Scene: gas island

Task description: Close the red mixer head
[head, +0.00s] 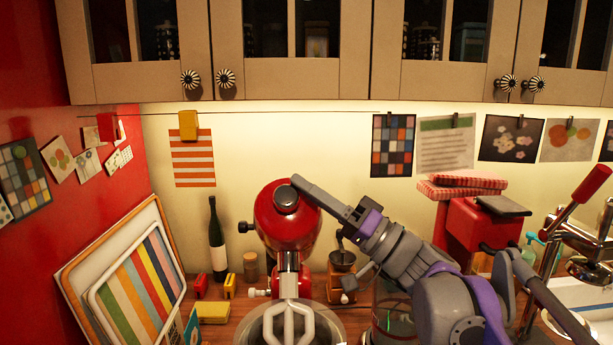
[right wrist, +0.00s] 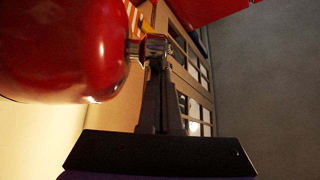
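The red mixer head (head: 272,225) is tilted up above its bowl (head: 332,328) in the head view. Its pale beater (head: 290,322) hangs from a metal shaft over the bowl. A dark round cap (head: 286,197) is on the head's front. My right gripper (head: 298,181) reaches in from the right, with its fingertips at the top of the head beside the cap. In the right wrist view the fingers (right wrist: 157,62) are together, their tips at a metal knob (right wrist: 152,45) on the red head (right wrist: 60,50). Whether they touch it is unclear. My left gripper is out of view.
Striped trays (head: 135,290) lean at the left wall. Cabinets (head: 290,75) hang above. A red machine (head: 470,232) and a sink (head: 590,295) are at the right.

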